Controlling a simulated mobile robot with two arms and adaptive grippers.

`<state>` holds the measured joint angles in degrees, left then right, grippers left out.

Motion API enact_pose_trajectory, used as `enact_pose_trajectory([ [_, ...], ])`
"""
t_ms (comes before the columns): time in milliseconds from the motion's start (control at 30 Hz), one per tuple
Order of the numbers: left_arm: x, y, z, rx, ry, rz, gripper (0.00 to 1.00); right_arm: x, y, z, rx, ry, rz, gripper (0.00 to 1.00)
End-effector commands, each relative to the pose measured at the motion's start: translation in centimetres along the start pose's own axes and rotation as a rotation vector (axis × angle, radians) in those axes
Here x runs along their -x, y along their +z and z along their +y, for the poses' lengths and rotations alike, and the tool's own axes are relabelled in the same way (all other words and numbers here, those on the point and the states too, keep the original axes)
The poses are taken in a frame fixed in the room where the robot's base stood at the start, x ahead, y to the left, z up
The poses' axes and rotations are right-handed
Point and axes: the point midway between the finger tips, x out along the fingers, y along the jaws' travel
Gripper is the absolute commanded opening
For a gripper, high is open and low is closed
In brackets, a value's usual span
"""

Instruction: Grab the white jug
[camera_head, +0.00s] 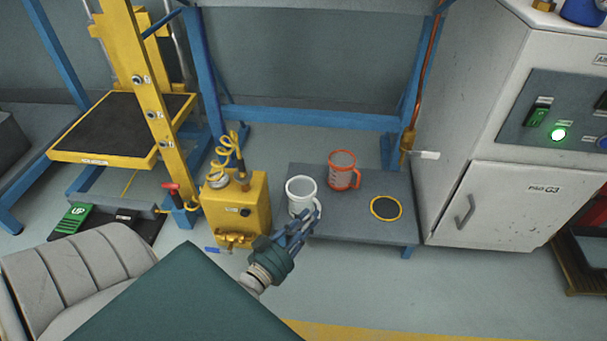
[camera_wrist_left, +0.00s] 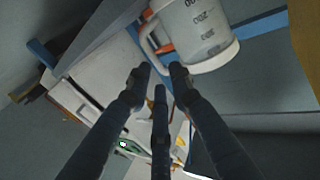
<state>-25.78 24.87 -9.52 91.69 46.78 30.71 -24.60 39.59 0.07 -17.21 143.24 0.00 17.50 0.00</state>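The white jug (camera_head: 299,190) stands upright on the left part of a low grey table, its handle on the side toward my gripper. My left gripper (camera_head: 303,222) is at the jug's near right side, its fingers apart and pointing at the handle. In the left wrist view the jug (camera_wrist_left: 203,38), with dark measuring marks, is at the top right. There the fingertips of my left gripper (camera_wrist_left: 160,76) lie around the lower end of the handle, with gaps between them. I cannot tell whether they touch it. My right gripper is not in view.
A red-orange jug (camera_head: 343,170) stands close behind and right of the white one. The low table (camera_head: 345,223) also bears a dark disc with a yellow rim (camera_head: 386,208). A yellow canister (camera_head: 232,212) stands just left. A white cabinet (camera_head: 500,205) bounds the right.

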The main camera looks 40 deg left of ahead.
Motion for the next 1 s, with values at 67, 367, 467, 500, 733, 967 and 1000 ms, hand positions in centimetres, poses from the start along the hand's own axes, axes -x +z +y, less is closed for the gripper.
enact_pose_trajectory([
  [67,-0.6,0.2,0.0,0.000,-0.001,0.001,0.21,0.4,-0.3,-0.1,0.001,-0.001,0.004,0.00],
  [367,-4.6,0.3,0.3,0.001,-0.002,0.003,0.21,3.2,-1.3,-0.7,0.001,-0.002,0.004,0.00],
  [467,-5.2,0.2,0.3,-0.001,0.000,0.000,0.21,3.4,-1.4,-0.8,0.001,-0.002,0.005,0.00],
  [500,-5.3,0.1,0.3,-0.001,0.000,0.000,0.21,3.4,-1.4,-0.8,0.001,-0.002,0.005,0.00],
  [733,-5.3,0.0,0.3,-0.001,0.000,-0.001,0.13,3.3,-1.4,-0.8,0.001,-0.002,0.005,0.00],
  [967,-5.3,0.0,0.3,-0.001,0.000,-0.001,0.00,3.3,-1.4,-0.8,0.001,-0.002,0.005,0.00],
  [1000,-5.3,-0.1,0.3,-0.001,0.000,0.001,0.00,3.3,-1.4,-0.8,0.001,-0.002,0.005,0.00],
])
